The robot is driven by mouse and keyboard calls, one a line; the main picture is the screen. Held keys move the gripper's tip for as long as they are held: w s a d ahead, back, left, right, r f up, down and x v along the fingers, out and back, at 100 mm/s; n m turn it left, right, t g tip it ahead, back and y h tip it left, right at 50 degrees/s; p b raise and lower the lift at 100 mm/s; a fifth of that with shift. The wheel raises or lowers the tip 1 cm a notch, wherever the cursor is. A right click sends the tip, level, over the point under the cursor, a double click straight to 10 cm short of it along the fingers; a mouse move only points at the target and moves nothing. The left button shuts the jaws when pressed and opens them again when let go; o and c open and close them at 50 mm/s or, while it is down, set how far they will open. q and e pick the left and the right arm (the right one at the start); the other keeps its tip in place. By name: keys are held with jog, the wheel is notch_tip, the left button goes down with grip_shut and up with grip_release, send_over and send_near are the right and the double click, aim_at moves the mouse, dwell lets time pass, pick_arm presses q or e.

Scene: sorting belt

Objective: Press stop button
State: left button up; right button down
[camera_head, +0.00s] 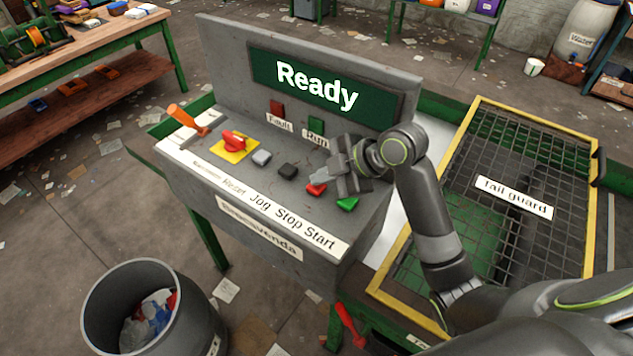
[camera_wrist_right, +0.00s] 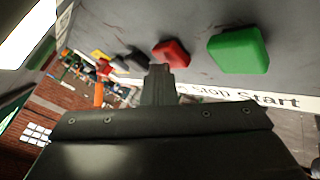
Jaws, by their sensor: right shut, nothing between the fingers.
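The red stop button (camera_head: 316,189) sits on the grey sloped console, between a black button (camera_head: 287,171) and the green start button (camera_head: 347,204). The "Stop" label is on the white strip (camera_head: 292,221) below it. My right gripper (camera_head: 321,177) is shut and empty, with its fingertips just above and behind the red button in the head view. In the right wrist view the closed fingertips (camera_wrist_right: 160,72) overlap the lower left edge of the red button (camera_wrist_right: 173,51), with the green button (camera_wrist_right: 238,50) to the right. I cannot tell whether they touch it. My left gripper is not in view.
The console's display (camera_head: 320,88) reads "Ready". A yellow-backed red knob (camera_head: 234,141), a grey button (camera_head: 262,158) and an orange lever (camera_head: 182,115) are further left. A caged tail guard (camera_head: 513,197) stands right; a bin (camera_head: 150,300) stands at lower left.

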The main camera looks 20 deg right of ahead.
aim_at(321, 187)
jog(key=shift+r, duration=0.1)
jog(key=shift+r+p, duration=0.85)
notch_tip(321, 187, up, 5)
jog(key=p, duration=0.4)
jog(key=shift+a+f, duration=0.1)
dwell(0.6)
